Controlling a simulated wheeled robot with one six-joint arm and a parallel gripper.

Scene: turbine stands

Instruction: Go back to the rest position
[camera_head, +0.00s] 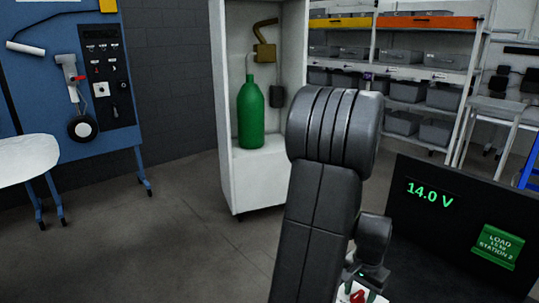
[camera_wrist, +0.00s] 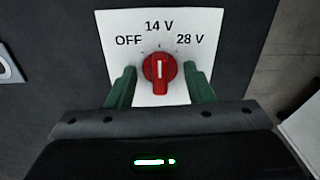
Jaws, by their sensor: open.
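My gripper (camera_wrist: 159,70) is open, with its two green fingers on either side of a red rotary knob (camera_wrist: 159,72) in the wrist view. A gap shows between each finger and the knob. The knob sits on a white plate (camera_wrist: 206,22) marked OFF, 14 V and 28 V, and its white line points up at 14 V. In the head view my arm reaches down to the panel, and the red knob (camera_head: 357,296) shows at the bottom edge, with my gripper partly hidden there.
A black box (camera_head: 450,225) at the right shows 14.0 V and carries a green label. A white cabinet (camera_head: 228,130) with a green bottle (camera_head: 250,113) stands behind my arm. A blue panel (camera_head: 45,100) is at the left; shelves (camera_head: 425,70) are at the back right.

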